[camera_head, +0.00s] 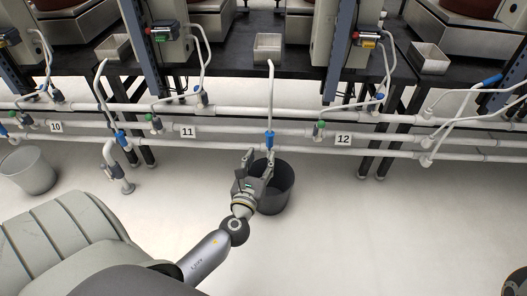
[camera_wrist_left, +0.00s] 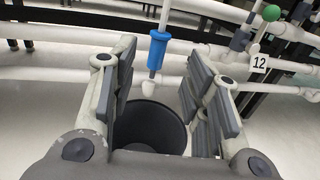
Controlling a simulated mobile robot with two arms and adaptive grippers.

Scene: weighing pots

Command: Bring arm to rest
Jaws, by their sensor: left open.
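My left gripper (camera_head: 259,163) is in the middle of the head view, at the front of the white pipes. It is open, and its two fingers stand apart in the left wrist view (camera_wrist_left: 160,95) with nothing held between them. A blue valve piece with a white tip (camera_wrist_left: 157,50) hangs from a thin white pipe just beyond the fingers. It also shows in the head view (camera_head: 270,139). A dark bucket (camera_head: 276,190) stands on the floor under and behind the gripper, partly hidden by it. My right gripper does not clearly show.
White horizontal pipes (camera_head: 230,132) with tags 10, 11 and 12 run across the front of dark tables. A light grey bucket (camera_head: 28,171) stands at the left. Several thin pipes with valves rise from the rails. The floor at the right is clear (camera_head: 400,230).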

